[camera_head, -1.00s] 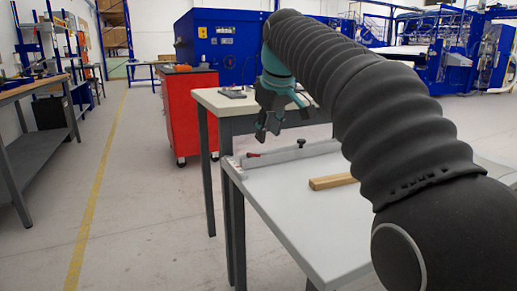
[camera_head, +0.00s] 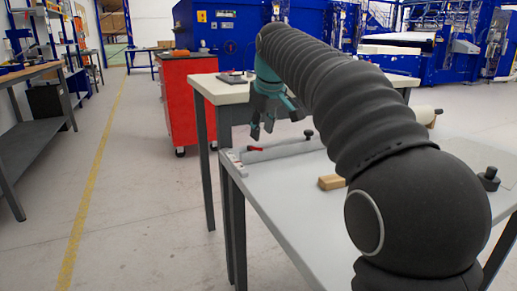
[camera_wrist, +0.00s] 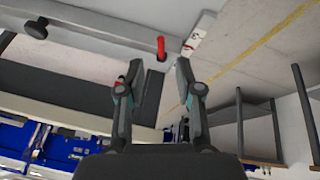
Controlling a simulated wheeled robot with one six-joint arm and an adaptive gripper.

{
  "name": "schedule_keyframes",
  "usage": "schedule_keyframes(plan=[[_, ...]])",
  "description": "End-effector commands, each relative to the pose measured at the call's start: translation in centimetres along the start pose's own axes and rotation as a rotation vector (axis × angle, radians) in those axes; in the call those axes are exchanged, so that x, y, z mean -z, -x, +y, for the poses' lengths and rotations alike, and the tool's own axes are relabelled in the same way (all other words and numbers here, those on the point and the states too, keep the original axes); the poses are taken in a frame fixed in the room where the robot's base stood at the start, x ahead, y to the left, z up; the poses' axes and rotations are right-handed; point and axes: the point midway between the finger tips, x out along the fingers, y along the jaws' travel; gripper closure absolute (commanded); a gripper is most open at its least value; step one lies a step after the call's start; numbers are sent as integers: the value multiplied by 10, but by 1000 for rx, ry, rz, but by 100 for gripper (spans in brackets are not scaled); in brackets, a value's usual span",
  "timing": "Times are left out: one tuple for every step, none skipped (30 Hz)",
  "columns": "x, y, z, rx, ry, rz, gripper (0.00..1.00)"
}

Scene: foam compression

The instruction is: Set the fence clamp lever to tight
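The fence clamp lever (camera_head: 255,149) is a small red handle at the left end of the grey fence (camera_head: 285,150) on the table. In the wrist view the red lever (camera_wrist: 161,47) lies ahead, roughly between the fingertips in the picture and beyond them. A white label plate (camera_wrist: 193,42) with red and dark marks sits beside it; its text is too small to read. My gripper (camera_head: 276,119) hangs above the lever, apart from it. In the wrist view my gripper (camera_wrist: 159,70) is open, with nothing between its fingers.
A black knob (camera_head: 308,134) stands on the fence to the right of the lever. A wooden block (camera_head: 331,182) lies on the white table (camera_head: 275,205), partly behind my arm. A second table (camera_head: 222,93) and a red cabinet (camera_head: 188,92) stand behind. The floor at left is clear.

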Motion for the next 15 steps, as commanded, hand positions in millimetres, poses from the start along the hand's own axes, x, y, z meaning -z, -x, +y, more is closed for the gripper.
schedule_keyframes(plan=[[-1, -12, -1, 2, 1, -3, 65], [-1, -18, -1, 1, 1, -2, 65], [-1, -24, -2, 2, 1, -2, 65], [-1, -29, -2, 2, 2, -2, 65], [0, -34, -2, 2, 2, -1, 65], [0, -40, -2, 2, 2, -1, 65], [0, -44, -2, 2, 2, -1, 65], [0, -47, -2, 2, 2, -1, 65], [0, -52, -2, 2, 3, -1, 65], [1, -54, -2, 2, 4, 0, 65], [1, -57, -3, 2, 4, -1, 65], [1, -60, -3, 2, 4, -1, 65], [1, -61, -3, 2, 4, 0, 65], [1, -62, -3, 2, 4, 0, 65], [1, -63, -2, 2, 4, 0, 65]])
